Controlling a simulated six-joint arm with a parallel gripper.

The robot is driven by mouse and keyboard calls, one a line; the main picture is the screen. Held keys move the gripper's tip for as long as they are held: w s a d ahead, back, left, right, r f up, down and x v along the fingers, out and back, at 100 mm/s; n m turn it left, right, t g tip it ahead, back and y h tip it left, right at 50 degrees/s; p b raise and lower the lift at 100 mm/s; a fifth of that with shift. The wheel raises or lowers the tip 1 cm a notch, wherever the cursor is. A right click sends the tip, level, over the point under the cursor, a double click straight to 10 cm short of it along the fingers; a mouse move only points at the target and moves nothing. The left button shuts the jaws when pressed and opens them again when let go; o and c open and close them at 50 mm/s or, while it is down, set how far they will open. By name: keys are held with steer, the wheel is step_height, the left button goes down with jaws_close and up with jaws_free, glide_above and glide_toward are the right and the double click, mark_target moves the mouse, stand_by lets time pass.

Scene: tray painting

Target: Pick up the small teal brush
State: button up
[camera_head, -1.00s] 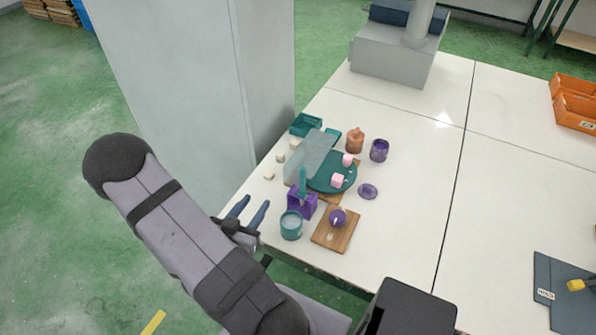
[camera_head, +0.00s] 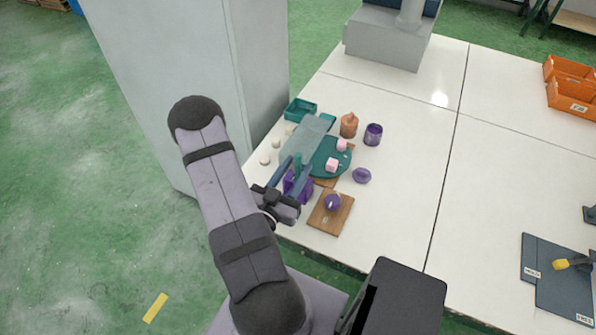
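The small teal brush (camera_head: 297,161) stands upright in the purple holder (camera_head: 302,195) near the table's left edge. My gripper (camera_head: 299,166) is open, its two blue-grey fingers pointing toward the back of the table. In this view one finger is on each side of the brush. I cannot tell whether they are at its depth or touch it. My fingers and wrist hide part of the holder.
A wooden board (camera_head: 333,222) with a purple round item (camera_head: 332,201) lies right of my gripper.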

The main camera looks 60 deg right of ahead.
steer(key=shift+d+r+p, duration=0.25)
steer(key=shift+d+p, duration=0.2)
steer(key=shift+d, duration=0.3)
steer(key=d+p, duration=0.1)
steer(key=d, duration=0.3)
steer(key=shift+d+p, duration=0.1)
steer(key=shift+p, duration=0.25)
jaws_close()
